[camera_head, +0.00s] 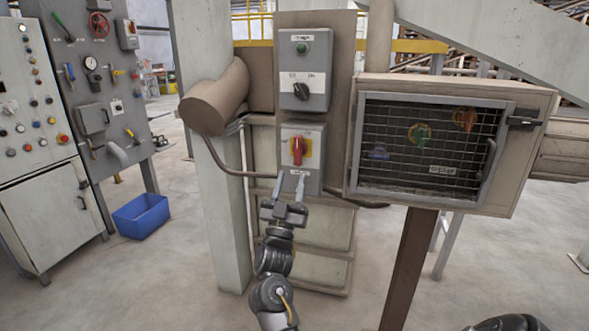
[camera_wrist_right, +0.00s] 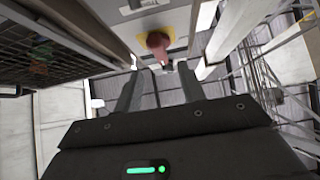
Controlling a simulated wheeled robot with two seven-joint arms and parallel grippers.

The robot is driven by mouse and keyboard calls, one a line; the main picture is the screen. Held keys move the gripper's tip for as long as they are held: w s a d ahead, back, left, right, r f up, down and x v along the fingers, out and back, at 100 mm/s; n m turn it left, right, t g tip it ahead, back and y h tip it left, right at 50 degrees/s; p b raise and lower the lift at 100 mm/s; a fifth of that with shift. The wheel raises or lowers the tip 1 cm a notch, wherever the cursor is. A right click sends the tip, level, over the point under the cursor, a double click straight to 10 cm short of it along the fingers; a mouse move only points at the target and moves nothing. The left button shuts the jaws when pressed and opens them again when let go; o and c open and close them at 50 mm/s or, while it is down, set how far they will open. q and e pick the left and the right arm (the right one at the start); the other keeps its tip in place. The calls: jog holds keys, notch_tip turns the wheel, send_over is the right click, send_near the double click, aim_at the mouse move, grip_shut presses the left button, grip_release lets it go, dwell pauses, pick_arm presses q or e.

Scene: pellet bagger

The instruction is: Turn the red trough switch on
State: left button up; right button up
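The red trough switch (camera_head: 298,150) is a red rotary handle on a yellow plate, on the lower grey box (camera_head: 315,180) of the panel post. Its handle stands about upright. In the right wrist view the red handle (camera_wrist_right: 157,41) shows ahead of the fingers. My right gripper (camera_head: 290,182) is open, fingers pointing up, just below the switch and in front of the lower part of its box. The wrist view shows its two fingers (camera_wrist_right: 160,75) apart with nothing held between them. I cannot tell any contact with the handle. My left gripper is not in view.
Above is a grey box with a black rotary knob (camera_head: 301,91) and green button (camera_head: 301,48). A mesh-fronted cabinet (camera_head: 430,87) juts out at right. A brown cylinder (camera_head: 212,102) and pale column (camera_head: 222,215) stand left. A blue bin (camera_head: 141,216) sits on the floor.

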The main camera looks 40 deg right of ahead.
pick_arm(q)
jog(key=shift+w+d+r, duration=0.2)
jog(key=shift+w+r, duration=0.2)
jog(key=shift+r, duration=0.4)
pick_arm(e)
jog(key=v, duration=0.3)
jog(key=shift+s+a+f, duration=0.1)
jog(key=shift+a+f, duration=0.05)
